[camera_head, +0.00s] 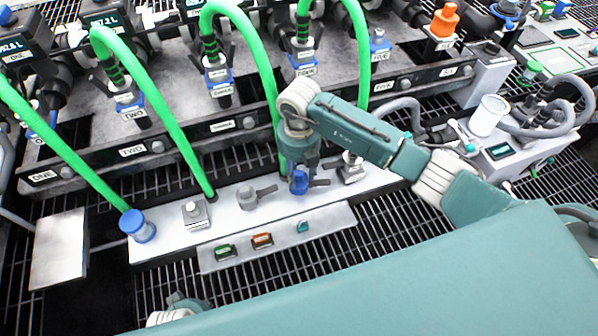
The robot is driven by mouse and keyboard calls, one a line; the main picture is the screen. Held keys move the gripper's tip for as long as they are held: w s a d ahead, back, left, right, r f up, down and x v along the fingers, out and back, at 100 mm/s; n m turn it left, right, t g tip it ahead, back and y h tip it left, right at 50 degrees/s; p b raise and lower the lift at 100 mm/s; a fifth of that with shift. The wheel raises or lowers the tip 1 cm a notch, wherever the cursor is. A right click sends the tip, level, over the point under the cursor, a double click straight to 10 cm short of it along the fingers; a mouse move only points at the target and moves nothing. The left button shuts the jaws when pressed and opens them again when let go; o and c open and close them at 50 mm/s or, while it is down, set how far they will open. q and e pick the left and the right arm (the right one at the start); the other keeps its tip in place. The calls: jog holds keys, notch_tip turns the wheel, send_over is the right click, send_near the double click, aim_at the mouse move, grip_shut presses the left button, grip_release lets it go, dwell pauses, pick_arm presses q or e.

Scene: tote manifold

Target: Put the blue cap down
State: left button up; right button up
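My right gripper (299,170) reaches down over the white port strip (325,193), with its arm coming in from the right. A small blue cap (299,184) shows at its fingertips, and the gripper looks shut on it. The cap is low over the strip; whether it touches the strip cannot be told. The fingers are small and partly hidden by the gripper body.
Green hoses (175,125) arch from the manifold (205,130) to the strip. Grey fittings (247,197) and a blue hose end (138,226) stand on it. A button panel (275,240) lies in front. A white plate (60,248) is at left.

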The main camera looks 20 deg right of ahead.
jog(key=shift+r, duration=0.1)
